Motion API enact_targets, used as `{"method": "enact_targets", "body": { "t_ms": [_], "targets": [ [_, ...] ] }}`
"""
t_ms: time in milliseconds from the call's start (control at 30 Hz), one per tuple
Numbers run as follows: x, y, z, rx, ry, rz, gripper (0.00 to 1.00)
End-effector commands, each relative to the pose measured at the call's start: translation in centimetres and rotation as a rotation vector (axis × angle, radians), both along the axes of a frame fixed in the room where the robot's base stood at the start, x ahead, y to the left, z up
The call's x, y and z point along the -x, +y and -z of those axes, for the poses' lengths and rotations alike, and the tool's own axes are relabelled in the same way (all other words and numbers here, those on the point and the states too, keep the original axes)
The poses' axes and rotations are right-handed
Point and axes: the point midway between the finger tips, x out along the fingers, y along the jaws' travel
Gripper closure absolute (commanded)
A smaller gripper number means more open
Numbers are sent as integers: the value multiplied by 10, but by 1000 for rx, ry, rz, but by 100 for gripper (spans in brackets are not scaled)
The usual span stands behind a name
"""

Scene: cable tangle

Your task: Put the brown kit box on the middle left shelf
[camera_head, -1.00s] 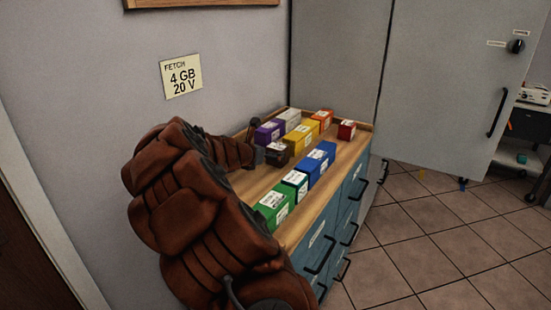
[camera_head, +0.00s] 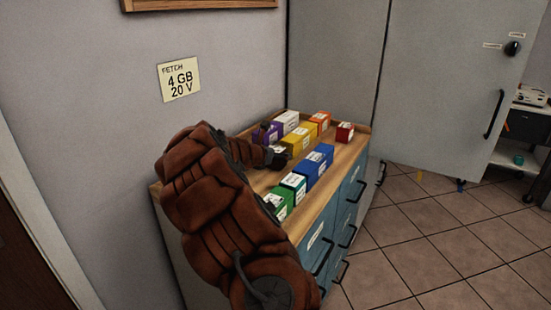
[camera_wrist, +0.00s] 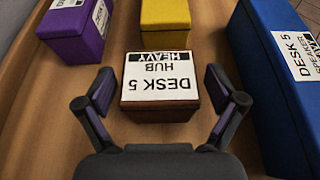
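The brown kit box (camera_wrist: 160,107) sits on the wooden counter top, with a white label reading "DESK 5 HUB HEAVY". In the head view the arm mostly covers it, and only a bit of its label shows. My gripper (camera_wrist: 159,84) is open, with one finger on each side of the box and a visible gap to each side. In the head view my gripper (camera_head: 277,157) is low over the counter beside the yellow box. I cannot make out the middle left shelf in either view.
A purple box (camera_wrist: 75,35), a yellow box (camera_wrist: 164,20) and a blue box (camera_wrist: 275,90) stand close around. A wall is at the left; a large grey door (camera_head: 455,80) stands behind. Tiled floor is free at right.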

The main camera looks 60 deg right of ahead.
Motion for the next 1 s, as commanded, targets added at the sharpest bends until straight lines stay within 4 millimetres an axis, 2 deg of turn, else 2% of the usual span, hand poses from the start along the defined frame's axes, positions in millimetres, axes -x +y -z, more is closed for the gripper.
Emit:
{"method": "enact_targets", "body": {
  "t_ms": [67, 733, 1000],
  "targets": [
    [0, 0, 0, 0, 0, 0, 18],
    [0, 0, 0, 0, 1, 0, 88],
    [0, 0, -7, 0, 0, -1, 88]
  ]
}}
